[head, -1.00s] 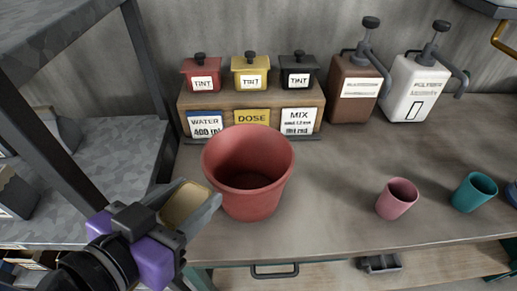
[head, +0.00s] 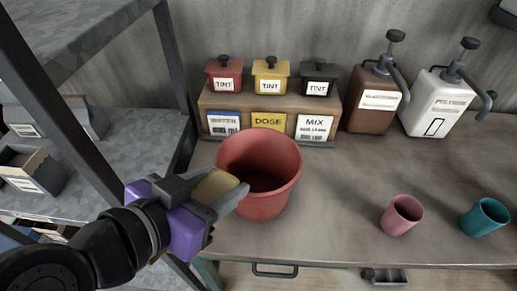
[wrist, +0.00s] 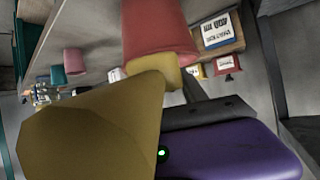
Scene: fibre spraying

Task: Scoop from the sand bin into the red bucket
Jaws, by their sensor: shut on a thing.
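I cannot tell which bin is the sand bin.
Grey bins (head: 28,168) sit on the shelf unit at left, beside its dark post. Behind the bucket is a wooden stand (head: 240,103) with tint pots and labels. Two pump bottles, brown (head: 376,100) and white (head: 440,103), stand right. Pink (head: 402,215) and teal (head: 484,217) cups are at front right.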

